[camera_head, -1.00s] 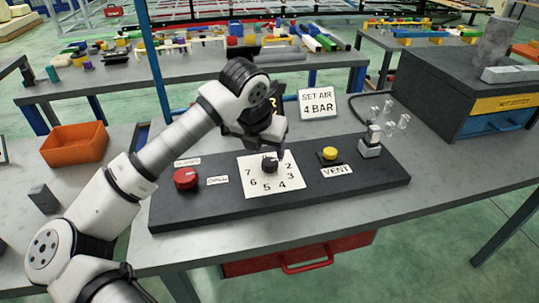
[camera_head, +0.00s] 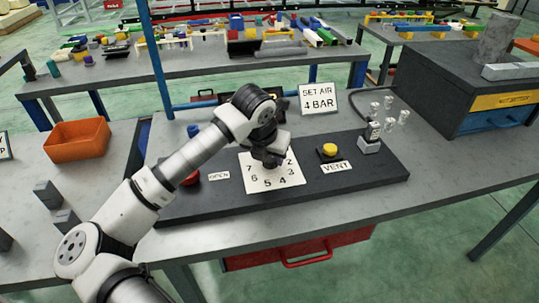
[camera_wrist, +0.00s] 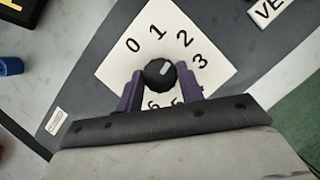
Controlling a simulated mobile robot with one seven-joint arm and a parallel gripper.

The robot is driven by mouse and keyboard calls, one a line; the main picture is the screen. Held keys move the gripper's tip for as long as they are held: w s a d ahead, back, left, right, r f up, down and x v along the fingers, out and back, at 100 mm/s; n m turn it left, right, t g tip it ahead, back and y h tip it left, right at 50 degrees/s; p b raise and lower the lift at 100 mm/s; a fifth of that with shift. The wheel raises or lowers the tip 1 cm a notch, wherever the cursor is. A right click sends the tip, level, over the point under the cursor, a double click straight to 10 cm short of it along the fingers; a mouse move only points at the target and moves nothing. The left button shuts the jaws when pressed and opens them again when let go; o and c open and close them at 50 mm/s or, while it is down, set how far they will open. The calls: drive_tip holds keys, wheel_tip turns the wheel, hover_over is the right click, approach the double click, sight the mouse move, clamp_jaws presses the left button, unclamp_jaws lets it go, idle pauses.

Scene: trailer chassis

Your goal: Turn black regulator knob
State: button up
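The black regulator knob (camera_wrist: 160,73) sits on a white dial card (camera_wrist: 125,66) with printed numbers. Its pale mark points to the upper right in the wrist view, roughly between 2 and 3. My gripper (camera_head: 271,163) is down over the card in the head view and hides most of the knob there. In the wrist view its two purple fingers stand on either side of the knob, apart, with what looks like a narrow gap on each side. The "SET AIR 4 BAR" sign (camera_head: 318,99) stands behind the dark panel.
The dark panel (camera_head: 350,183) also carries a yellow button (camera_head: 329,150) by the VENT label, a metal fitting (camera_head: 370,142) at right, and a red knob (camera_head: 191,178) partly behind my arm. An orange bin (camera_head: 77,140) stands on the left table.

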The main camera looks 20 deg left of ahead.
drive_tip(key=shift+c, duration=1.2)
drive_tip(key=shift+f+m+b, duration=0.15)
drive_tip(key=shift+m+b, duration=0.15)
drive_tip(key=shift+b, duration=0.2)
drive_tip(key=b, duration=0.1)
drive_tip(key=m+h+b, duration=0.1)
drive_tip(key=shift+a+f+m+b, duration=0.15)
drive_tip(key=shift+m+b, duration=0.15)
drive_tip(key=shift+b, duration=0.05)
drive_tip(key=m+b, duration=0.2)
drive_tip(key=m+h+b, duration=0.1)
drive_tip(key=m, duration=0.1)
drive_tip(key=shift+w+m+g+h+b, duration=0.1)
drive_tip(key=shift+m+g+h+b, duration=0.2)
drive_tip(key=shift+b, duration=0.1)
drive_tip(key=m, duration=0.1)
drive_tip(key=m+g+h+b, duration=0.1)
drive_tip(key=m, duration=0.2)
drive_tip(key=shift+w+a+r+m, duration=0.1)
drive_tip(key=shift+r+m, duration=0.15)
drive_tip(key=shift+m, duration=0.05)
drive_tip(key=shift+r+m+g+h+b, duration=0.15)
drive_tip(key=shift+m+g, duration=0.35)
drive_tip(key=shift+m, duration=0.6)
drive_tip(key=shift+f+m+g+h+b, duration=0.2)
drive_tip(key=shift+m+g, duration=0.3)
drive_tip(key=shift+m, duration=0.6)
